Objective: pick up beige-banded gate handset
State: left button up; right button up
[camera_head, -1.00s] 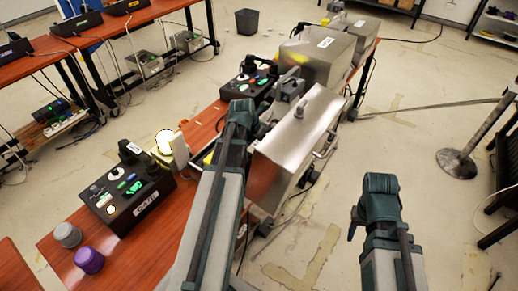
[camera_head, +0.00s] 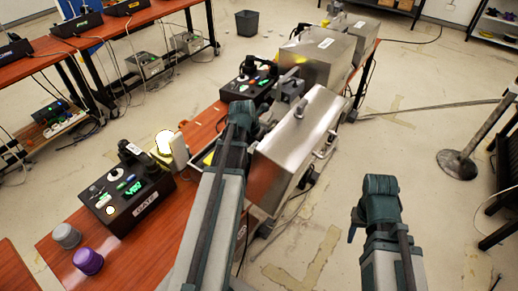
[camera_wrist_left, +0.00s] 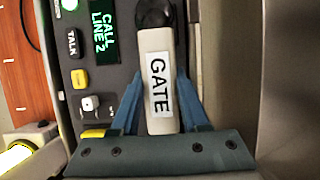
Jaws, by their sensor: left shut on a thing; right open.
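A beige handset (camera_wrist_left: 157,60) with a dark round end and a white GATE label lies along the console in the left wrist view. The blue fingers of my left gripper (camera_wrist_left: 160,82) are on both sides of it, shut on it. My right gripper (camera_head: 358,222) is open and empty over the floor, to the right of the table; only part of one blue finger shows.
A black GATE-labelled console (camera_head: 125,195) stands on the red table, with a grey knob (camera_head: 66,235) and a purple knob (camera_head: 88,261) nearby. A steel case (camera_head: 295,140) stands close to the right of my left arm. A metal post (camera_head: 457,163) stands at right.

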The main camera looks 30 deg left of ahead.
pick_arm(q)
grip_shut()
jog(key=shift+r, duration=0.2)
